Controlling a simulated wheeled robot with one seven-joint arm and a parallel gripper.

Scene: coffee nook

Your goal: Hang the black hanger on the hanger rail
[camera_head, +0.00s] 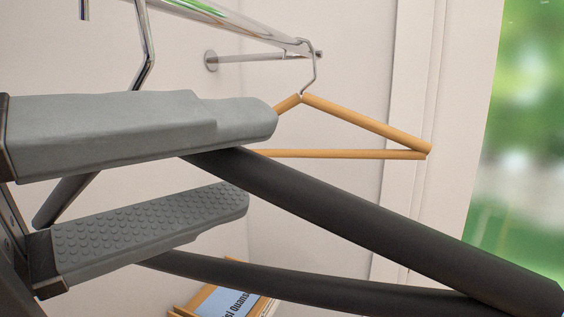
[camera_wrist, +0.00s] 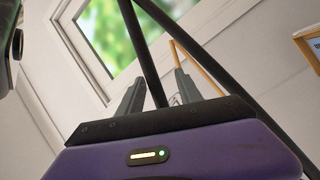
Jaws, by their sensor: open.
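The black hanger (camera_head: 370,225) has dark bars and a silver hook (camera_head: 146,55). The hook rises beside the hanger rail (camera_head: 235,22), a shiny metal bar at the top of the head view. The hook's top is out of frame, so I cannot tell whether it rests on the rail. My gripper (camera_head: 258,160) is open, its two grey fingers above and below part of the black hanger, with gaps visible. In the wrist view, the hanger's dark bars (camera_wrist: 134,45) run up past my gripper's open fingers (camera_wrist: 158,88).
A wooden hanger (camera_head: 365,123) hangs from the rail's far end, right of my gripper. A wall bracket (camera_head: 212,61) holds the rail. A wood-framed sign (camera_head: 225,303) is below. A window (camera_head: 525,130) is at the right.

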